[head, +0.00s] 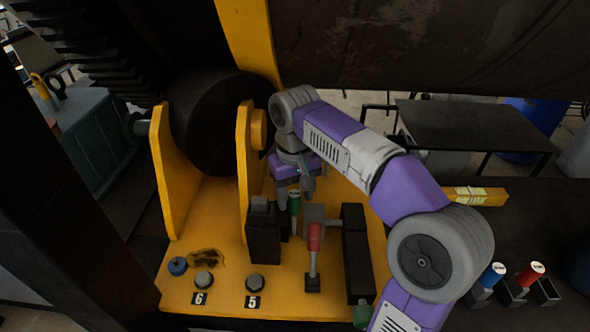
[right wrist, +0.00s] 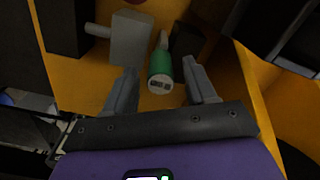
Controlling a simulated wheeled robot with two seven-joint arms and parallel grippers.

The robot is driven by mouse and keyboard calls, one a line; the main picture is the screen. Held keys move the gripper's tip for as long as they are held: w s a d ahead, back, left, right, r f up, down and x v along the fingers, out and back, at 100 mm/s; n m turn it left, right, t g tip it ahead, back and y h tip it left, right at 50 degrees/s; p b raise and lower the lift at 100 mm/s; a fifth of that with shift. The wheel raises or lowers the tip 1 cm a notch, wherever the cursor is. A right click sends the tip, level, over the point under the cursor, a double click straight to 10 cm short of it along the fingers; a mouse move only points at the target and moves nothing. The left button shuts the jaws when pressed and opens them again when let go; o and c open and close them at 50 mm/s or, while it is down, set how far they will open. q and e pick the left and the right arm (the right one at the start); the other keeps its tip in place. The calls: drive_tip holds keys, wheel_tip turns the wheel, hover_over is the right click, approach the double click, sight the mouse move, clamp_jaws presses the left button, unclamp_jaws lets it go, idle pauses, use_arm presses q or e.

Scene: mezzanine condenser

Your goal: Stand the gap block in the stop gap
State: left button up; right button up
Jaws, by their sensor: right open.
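A small piece with a green grip and a pale labelled top (head: 295,200), which looks like the gap block, stands on the yellow plate between a tall black block (head: 264,235) and a grey block (head: 315,216). My right gripper (head: 296,190) is over it from above with jaws open. In the right wrist view the green grip (right wrist: 160,70) is between the two fingers, with a visible space to each side. Its lower end is partly hidden, and I cannot tell whether it sits in the stop gap. My left gripper is not in view.
A red-handled lever (head: 314,240) and another black block (head: 356,258) stand close by. Yellow uprights (head: 162,170) flank a dark drum. Blue (head: 492,275) and red (head: 530,274) grips stand in holders at right.

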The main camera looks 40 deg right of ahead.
wheel_tip(320, 180, up, 10)
drive_tip(key=shift+f+p, duration=0.1)
drive_tip(key=shift+p, duration=1.05)
